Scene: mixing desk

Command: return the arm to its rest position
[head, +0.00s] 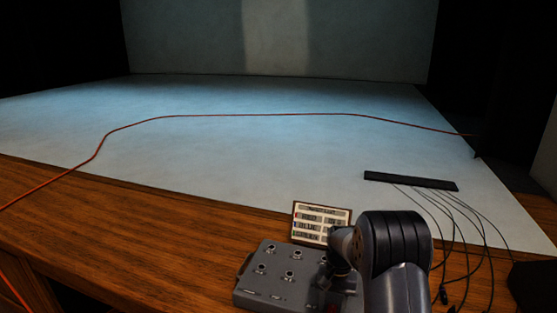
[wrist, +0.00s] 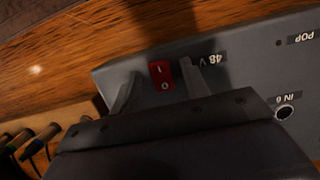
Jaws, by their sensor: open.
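My gripper (wrist: 160,80) is open in the wrist view, with one pale finger on each side of a red rocker switch (wrist: 164,76) and nothing held. The switch is marked I and O and sits beside a "48 V" label on the grey mixer (wrist: 240,62). I cannot tell whether the fingers touch the panel. In the head view my arm is bent down over the right part of the mixer (head: 262,291), and it hides most of the gripper and that end of the panel.
A label card (head: 322,224) stands behind the mixer. A black bar (head: 410,181) with several thin cables lies at the right. Cable plugs (wrist: 40,140) lie close to the gripper. An orange cable (head: 260,115) crosses the pale stage floor. The wooden desk (head: 130,225) is clear at the left.

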